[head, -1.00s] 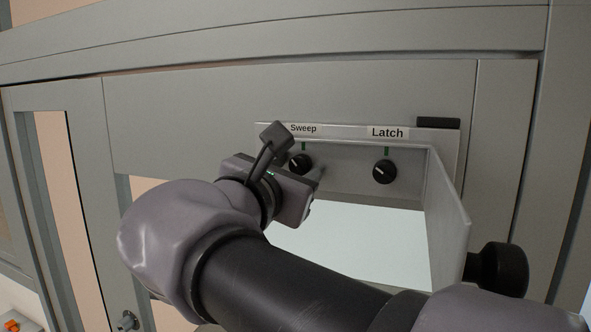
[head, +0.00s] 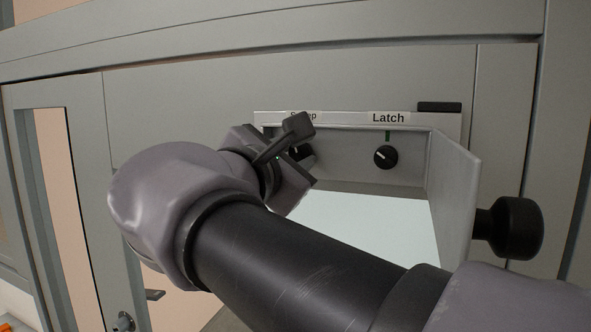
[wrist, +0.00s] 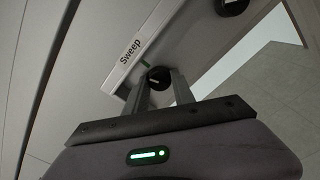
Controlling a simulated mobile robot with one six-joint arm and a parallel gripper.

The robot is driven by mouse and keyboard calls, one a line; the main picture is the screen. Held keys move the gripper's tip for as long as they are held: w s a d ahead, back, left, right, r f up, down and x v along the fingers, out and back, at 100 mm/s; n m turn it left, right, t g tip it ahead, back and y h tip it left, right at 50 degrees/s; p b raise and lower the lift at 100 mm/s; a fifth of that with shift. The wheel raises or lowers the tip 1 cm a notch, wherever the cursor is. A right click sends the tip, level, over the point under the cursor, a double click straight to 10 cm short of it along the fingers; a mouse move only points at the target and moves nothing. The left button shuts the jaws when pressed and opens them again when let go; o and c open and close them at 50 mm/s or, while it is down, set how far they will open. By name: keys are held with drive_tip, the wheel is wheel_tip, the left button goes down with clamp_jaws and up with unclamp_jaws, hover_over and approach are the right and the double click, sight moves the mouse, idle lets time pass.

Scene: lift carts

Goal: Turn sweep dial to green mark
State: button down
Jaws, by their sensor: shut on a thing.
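The sweep dial is a small black knob with a white line, sitting between my gripper's two fingers in the wrist view (wrist: 158,72). My gripper (wrist: 159,86) is shut on the knob. A green mark (wrist: 147,63) shows on the panel beside the knob, by the Sweep label (wrist: 130,49). I cannot tell for sure whether the white line meets the mark. In the head view my gripper (head: 297,166) covers most of the sweep dial and part of its label.
The latch dial (head: 386,157) is to the right under its Latch label (head: 388,118), its white line tilted off its green mark. An open flap (head: 454,205) and a black knob (head: 516,228) stand further right. A bright opening (head: 365,230) lies below the dials.

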drive_tip(key=shift+f+m+b, duration=0.15)
drive_tip(key=shift+m+b, duration=1.15)
drive_tip(key=shift+m, duration=0.5)
drive_tip(key=c, duration=1.1)
unclamp_jaws()
drive_tip(key=shift+w, duration=0.15)
drive_tip(key=shift+o, duration=0.2)
